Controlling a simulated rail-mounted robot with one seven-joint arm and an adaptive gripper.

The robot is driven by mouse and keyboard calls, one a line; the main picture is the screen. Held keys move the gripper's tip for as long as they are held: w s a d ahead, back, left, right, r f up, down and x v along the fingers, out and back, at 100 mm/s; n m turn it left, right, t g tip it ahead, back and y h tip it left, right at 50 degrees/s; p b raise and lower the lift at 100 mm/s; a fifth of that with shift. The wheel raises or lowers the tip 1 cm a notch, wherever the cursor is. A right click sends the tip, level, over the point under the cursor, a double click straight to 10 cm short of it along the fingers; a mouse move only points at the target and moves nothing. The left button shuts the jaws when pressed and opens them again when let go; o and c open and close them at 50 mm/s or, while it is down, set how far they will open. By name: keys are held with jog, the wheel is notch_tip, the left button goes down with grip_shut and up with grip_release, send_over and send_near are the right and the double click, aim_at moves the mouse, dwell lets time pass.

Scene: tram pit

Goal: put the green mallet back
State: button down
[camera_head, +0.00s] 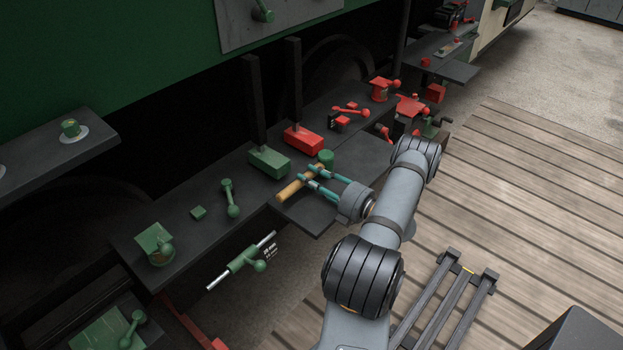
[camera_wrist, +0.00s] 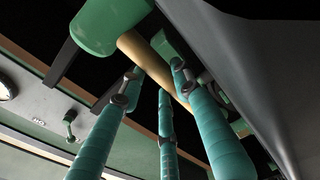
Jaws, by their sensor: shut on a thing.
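The green mallet has a tan wooden handle (camera_head: 289,190) and a green head (camera_head: 326,157). It lies across the teal fingers of my gripper (camera_head: 304,177), by the front edge of the dark shelf. My gripper is shut on the handle. In the wrist view the green head (camera_wrist: 108,24) is at the top left, and the tan handle (camera_wrist: 145,57) runs down to the right between the fingers (camera_wrist: 160,85). I cannot tell how high the mallet is above the shelf, or whether it touches it.
A green block (camera_head: 269,163) and a red block (camera_head: 303,140) with dark upright bars stand behind the mallet. Green fittings lie left on the dark shelf (camera_head: 185,230), and red ones (camera_head: 350,109) to the right. A green rod tool (camera_head: 243,261) shows below the shelf. Wooden decking (camera_head: 540,200) is open at right.

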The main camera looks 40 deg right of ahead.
jog(key=c, duration=1.3)
grip_release()
jog(key=shift+r+p, duration=0.2)
jog(key=shift+p, duration=0.1)
jog(key=s, duration=0.4)
jog(key=s+d, duration=0.1)
jog(key=s, duration=0.3)
jog(key=s+d+b, duration=0.1)
jog(key=s, duration=0.3)
jog(key=shift+d+f, duration=0.1)
jog(key=shift+d, duration=0.05)
jog(key=shift+w, duration=0.1)
